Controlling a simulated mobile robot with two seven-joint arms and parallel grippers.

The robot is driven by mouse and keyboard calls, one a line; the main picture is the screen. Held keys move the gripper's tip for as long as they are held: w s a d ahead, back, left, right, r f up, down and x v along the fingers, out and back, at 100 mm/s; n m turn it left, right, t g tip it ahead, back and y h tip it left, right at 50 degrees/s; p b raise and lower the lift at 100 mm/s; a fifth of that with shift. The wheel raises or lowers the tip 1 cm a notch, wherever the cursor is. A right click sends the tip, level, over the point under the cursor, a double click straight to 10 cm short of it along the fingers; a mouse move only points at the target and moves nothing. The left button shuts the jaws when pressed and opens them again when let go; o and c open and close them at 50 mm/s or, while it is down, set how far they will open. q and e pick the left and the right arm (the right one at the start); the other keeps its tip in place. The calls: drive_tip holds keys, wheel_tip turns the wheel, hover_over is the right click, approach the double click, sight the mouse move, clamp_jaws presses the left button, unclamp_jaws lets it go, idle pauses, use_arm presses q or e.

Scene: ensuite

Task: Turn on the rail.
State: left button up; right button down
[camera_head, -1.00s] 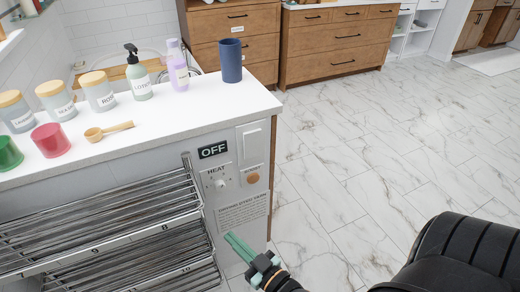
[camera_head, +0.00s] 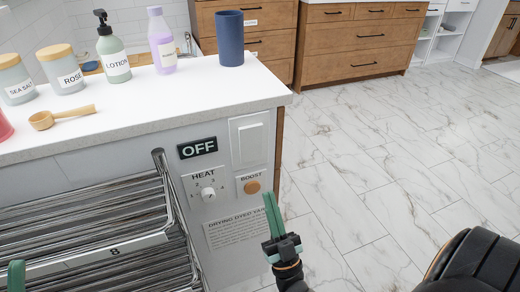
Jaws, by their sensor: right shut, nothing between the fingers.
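The rail (camera_head: 90,225), a rack of chrome bars, is at lower left, fixed to the side of a white counter. Beside it a dark display (camera_head: 197,148) reads OFF. Below the display is a white HEAT dial (camera_head: 208,193) with numbers around it. Right of the dial is a round orange BOOST button (camera_head: 252,187). Above the button is a white rectangular switch plate (camera_head: 250,142). My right gripper (camera_head: 270,198) is shut and empty, pointing up, just right of and below the BOOST button; contact is unclear. A green tip of my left gripper (camera_head: 16,276) shows at lower left.
A printed notice (camera_head: 237,229) is below the controls. On the counter are a blue cup (camera_head: 230,38), a lotion bottle (camera_head: 113,55), a purple bottle (camera_head: 161,42), jars and a wooden scoop (camera_head: 60,117). Marble floor (camera_head: 375,150) to the right is clear.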

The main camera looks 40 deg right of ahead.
use_arm(q)
drive_tip(key=shift+s+d+r+m+h, duration=0.2)
drive_tip(key=shift+m+h, duration=0.1)
use_arm(e)
drive_tip(key=shift+d+h, duration=0.3)
drive_tip(key=shift+h, duration=0.2)
approach(252, 130)
wheel_tip(252, 130, up, 4)
drive_tip(key=w, duration=0.2)
drive_tip(key=shift+w+d+r, duration=0.1)
drive_tip(key=shift+w+d, duration=0.25)
use_arm(q)
drive_tip(key=shift+s, duration=0.1)
use_arm(e)
drive_tip(key=shift+w+d+r+y, duration=0.1)
drive_tip(key=shift+w+y, duration=0.2)
drive_tip(key=shift+w, duration=0.2)
